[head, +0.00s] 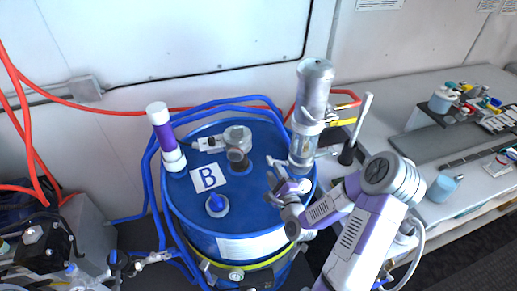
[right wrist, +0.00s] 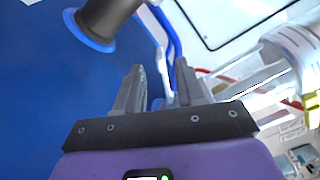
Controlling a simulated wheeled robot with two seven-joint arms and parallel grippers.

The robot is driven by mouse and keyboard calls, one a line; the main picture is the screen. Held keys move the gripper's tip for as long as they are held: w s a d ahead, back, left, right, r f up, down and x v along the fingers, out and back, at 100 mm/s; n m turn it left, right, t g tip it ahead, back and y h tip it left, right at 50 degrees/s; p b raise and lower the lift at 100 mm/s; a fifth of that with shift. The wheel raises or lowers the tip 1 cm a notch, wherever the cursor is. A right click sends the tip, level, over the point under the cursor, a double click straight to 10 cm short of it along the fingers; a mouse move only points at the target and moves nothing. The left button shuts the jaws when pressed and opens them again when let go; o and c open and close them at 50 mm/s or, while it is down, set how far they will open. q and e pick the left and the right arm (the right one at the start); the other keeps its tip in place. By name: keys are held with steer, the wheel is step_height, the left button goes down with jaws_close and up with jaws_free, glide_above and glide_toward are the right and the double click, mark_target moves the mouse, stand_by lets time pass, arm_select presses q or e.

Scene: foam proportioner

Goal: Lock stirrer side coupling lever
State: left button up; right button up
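The blue drum (head: 265,215) carries a grey stirrer unit (head: 237,140) with a silver coupling (head: 208,143) on its left side. My right gripper (head: 288,183) is over the right part of the drum lid, below the clear-and-silver cylinder unit. In the right wrist view, its two fingers (right wrist: 160,85) stand apart. A thin pale piece (right wrist: 162,68), possibly a lever, shows between the fingertips, with gaps on both sides; I cannot tell whether it is touched. Part of a dark stirrer shaft (right wrist: 105,15) shows at the upper left. My left gripper is not in view.
A silver cylinder unit (head: 313,90) with a yellow-handled valve (head: 338,122) stands at the drum's right rear. A purple-and-white cylinder (head: 162,128) stands at the left rear. Blue hoses (head: 150,190) loop around the drum. A workbench (head: 415,105) with tools is at the right.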

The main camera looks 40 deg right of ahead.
mark_target(267, 156)
steer(key=shift+x, duration=3.45)
jaws_close()
